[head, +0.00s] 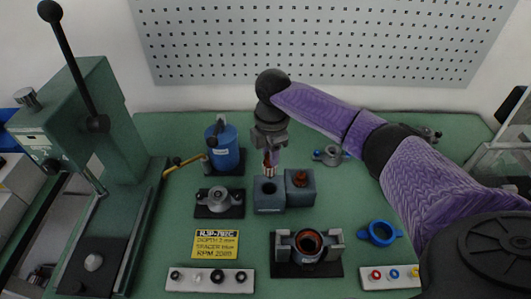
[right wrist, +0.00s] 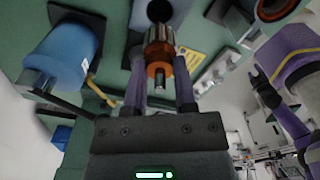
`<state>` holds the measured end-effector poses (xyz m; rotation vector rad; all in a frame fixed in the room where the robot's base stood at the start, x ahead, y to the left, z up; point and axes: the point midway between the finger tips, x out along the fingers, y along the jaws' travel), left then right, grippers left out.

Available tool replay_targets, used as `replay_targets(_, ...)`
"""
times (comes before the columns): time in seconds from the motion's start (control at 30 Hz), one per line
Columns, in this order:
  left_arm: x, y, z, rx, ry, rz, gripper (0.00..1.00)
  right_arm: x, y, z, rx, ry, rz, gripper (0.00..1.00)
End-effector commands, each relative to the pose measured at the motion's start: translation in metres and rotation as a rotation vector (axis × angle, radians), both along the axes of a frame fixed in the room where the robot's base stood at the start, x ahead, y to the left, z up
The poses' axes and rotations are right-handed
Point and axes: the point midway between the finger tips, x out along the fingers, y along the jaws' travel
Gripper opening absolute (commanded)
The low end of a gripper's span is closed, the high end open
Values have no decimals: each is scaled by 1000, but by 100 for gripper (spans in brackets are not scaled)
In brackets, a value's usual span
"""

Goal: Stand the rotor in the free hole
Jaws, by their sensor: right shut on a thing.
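My right gripper (head: 268,160) is shut on a rotor (head: 268,169) and holds it upright above the left grey block (head: 268,208). That block has a dark, empty round hole (head: 267,187) in its top; the rotor's lower end is just over it, apparently still clear. In the right wrist view the rotor (right wrist: 158,58) shows its copper winding and silver shaft between the two fingers, with the dark hole (right wrist: 160,10) beyond. The right grey block (head: 301,195) has another copper-topped rotor (head: 300,178) standing in it. My left gripper is out of the head view; a purple arm shows in the wrist view, its jaws unclear.
A blue motor (head: 224,152) stands behind left and a grey flanged part (head: 219,201) left of the blocks. A stator in a holder (head: 307,245), a blue ring (head: 380,233) and a yellow card (head: 215,244) lie in front. A green press (head: 75,140) fills the left.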

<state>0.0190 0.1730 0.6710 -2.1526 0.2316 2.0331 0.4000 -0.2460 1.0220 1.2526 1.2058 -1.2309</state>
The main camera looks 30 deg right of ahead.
Motion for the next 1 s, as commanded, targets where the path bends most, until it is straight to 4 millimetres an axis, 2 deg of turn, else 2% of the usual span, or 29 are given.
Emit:
replay_targets(0.03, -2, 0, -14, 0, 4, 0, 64, 0, 0, -14, 0, 1, 0, 0)
replay_targets(0.17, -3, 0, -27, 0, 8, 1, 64, 0, 0, -24, -1, 0, 0, 0)
replay_targets(0.57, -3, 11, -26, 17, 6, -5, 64, 0, 0, -23, -1, -1, 0, 0)
replay_targets(1.0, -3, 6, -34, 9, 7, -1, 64, 0, 0, -51, -1, 1, -1, 0)
